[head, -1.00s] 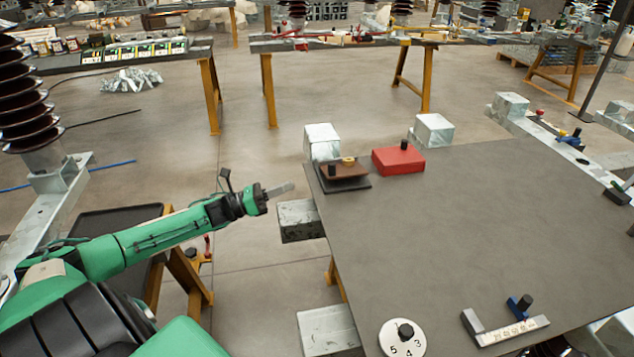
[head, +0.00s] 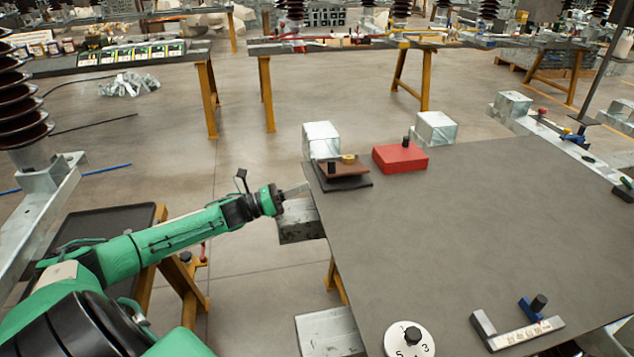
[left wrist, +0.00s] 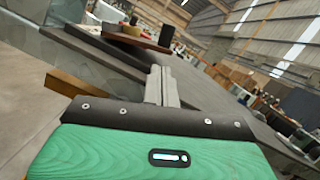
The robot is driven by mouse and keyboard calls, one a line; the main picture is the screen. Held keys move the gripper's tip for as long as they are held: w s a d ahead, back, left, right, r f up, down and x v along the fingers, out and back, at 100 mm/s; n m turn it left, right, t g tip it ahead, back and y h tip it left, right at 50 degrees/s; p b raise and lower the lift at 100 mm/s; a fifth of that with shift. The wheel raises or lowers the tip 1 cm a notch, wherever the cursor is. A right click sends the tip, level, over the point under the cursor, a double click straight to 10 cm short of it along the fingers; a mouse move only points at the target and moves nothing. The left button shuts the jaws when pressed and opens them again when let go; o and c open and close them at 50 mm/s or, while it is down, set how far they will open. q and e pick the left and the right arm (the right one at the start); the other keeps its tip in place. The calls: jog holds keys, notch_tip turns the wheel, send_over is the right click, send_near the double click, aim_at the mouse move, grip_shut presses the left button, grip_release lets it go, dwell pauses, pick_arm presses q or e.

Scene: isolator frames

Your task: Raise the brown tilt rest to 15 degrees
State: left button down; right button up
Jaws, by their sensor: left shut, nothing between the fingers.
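The brown tilt rest (head: 345,170) sits on a dark base (head: 345,184) at the left corner of the grey table. It has a black knob (head: 331,169) and a yellow ring (head: 348,158) on it, and its plate looks slightly tilted. In the left wrist view the tilt rest (left wrist: 137,40) is ahead at the top, with the black knob (left wrist: 167,35) upright. My left gripper (head: 298,190) is shut and empty, just left of the table edge and short of the rest. Its closed fingers also show in the left wrist view (left wrist: 161,84). My right gripper is not visible.
A red block (head: 400,160) with a black knob stands right of the rest. Metal blocks (head: 322,140) stand along the table's edges. A white numbered dial (head: 408,342) and an L-shaped scale (head: 522,334) lie at the front. The table middle (head: 470,230) is clear.

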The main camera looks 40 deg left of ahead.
aim_at(316, 190)
pick_arm(q)
jog(key=shift+x, duration=2.35)
jog(key=shift+r, duration=0.1)
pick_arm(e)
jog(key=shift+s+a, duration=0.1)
pick_arm(q)
jog(key=shift+r, duration=0.25)
jog(key=shift+w+a+r+p, duration=0.1)
jog(key=shift+r+p, duration=0.2)
jog(key=shift+r+n, duration=0.2)
jog(key=shift+n, duration=0.2)
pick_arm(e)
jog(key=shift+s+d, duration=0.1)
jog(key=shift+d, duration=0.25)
